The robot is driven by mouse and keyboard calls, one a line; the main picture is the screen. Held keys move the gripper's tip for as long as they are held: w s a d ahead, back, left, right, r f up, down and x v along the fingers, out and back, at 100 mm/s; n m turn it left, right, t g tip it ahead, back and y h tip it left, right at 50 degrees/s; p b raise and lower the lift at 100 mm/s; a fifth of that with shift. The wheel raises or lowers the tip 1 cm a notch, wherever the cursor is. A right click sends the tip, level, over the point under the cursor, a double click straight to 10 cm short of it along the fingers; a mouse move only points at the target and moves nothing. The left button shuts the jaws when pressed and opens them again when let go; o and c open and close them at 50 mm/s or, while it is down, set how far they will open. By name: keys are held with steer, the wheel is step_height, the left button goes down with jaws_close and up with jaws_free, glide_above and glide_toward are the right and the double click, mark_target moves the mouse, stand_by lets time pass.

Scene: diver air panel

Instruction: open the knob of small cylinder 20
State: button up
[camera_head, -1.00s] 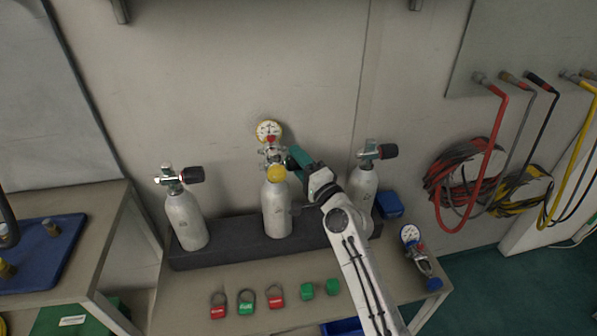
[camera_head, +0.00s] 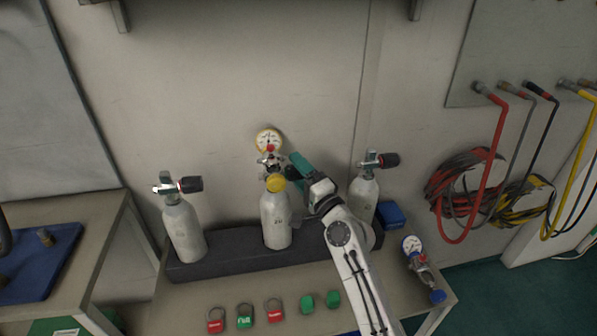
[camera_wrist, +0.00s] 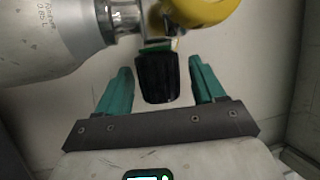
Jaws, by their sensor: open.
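Small cylinder 20 (camera_head: 275,220) is the pale middle cylinder, upright in the dark rack. A gauge (camera_head: 268,140) and a yellow cap (camera_head: 276,183) are at its valve. Its black knob (camera_wrist: 157,78) points toward my gripper in the wrist view, and the cylinder body (camera_wrist: 50,40) lies at upper left there. My gripper (camera_wrist: 160,66) is open, with one teal finger on each side of the knob and visible gaps between. In the head view my gripper (camera_head: 295,168) is at the right of the valve, and partly hides the knob.
Two other cylinders with black knobs stand at left (camera_head: 184,230) and right (camera_head: 363,196) in the rack (camera_head: 225,255). Red and green padlocks (camera_head: 245,317) lie along the table front. A loose gauge (camera_head: 412,245) lies at right. Hoses (camera_head: 465,185) hang on the wall.

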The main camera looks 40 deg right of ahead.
steer(key=b+v, duration=0.2)
steer(key=v, duration=0.8)
steer(key=shift+s, duration=0.3)
